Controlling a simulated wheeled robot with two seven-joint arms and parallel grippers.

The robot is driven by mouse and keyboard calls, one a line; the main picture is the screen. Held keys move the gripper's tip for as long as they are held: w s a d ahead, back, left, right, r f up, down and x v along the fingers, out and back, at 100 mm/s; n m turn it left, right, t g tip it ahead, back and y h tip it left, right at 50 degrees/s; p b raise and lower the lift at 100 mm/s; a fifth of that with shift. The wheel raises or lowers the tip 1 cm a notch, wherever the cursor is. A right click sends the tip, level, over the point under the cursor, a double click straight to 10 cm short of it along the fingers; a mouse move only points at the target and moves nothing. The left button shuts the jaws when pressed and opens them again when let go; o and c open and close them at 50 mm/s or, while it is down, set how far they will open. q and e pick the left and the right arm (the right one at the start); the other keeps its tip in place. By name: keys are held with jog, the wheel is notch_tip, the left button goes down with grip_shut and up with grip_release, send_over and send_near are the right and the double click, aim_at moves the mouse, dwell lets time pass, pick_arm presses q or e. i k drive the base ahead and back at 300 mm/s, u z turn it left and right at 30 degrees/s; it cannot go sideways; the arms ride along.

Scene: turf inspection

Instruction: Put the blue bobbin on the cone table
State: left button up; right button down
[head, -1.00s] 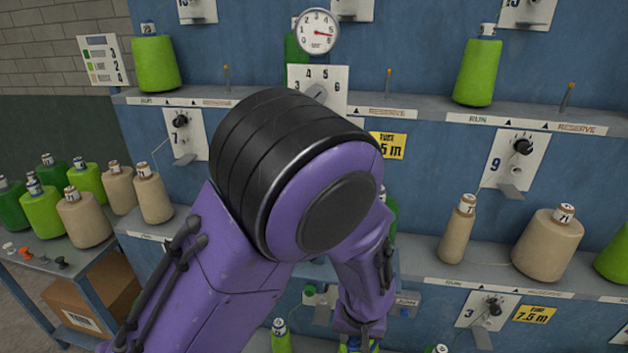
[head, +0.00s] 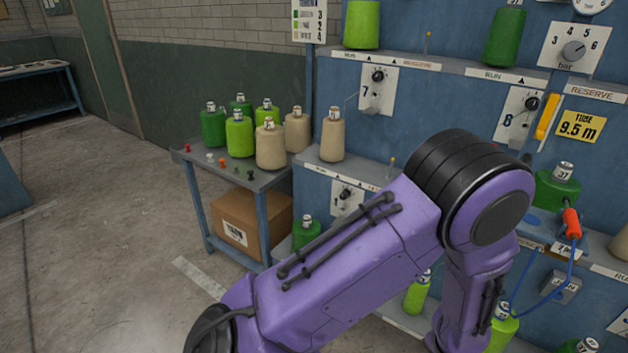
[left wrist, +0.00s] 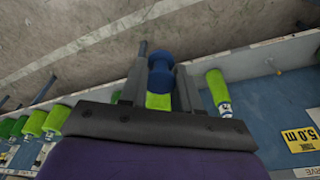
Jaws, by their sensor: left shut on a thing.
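The blue bobbin (left wrist: 160,72) is between the fingers of my left gripper (left wrist: 162,78) in the left wrist view. The gripper is shut on it; a lime green thing shows right behind the bobbin. In the head view my purple left arm reaches to the right in front of the rack, and its gripper and the bobbin are out of sight below the frame. The cone table (head: 192,160) stands left of the arm in the head view. My right gripper is not in view.
Several green and beige cones (head: 270,146) stand on the table's back and right; small coloured pegs (head: 222,162) line its front left. A cardboard box (head: 252,222) sits below. The blue rack (head: 440,100) adjoins it on the right. Floor to the left is open.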

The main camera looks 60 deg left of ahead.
aim_at(199, 156)
jog(key=z, duration=1.95)
jog(key=k, duration=2.8)
jog(key=u, duration=3.15)
jog(key=i, duration=1.05)
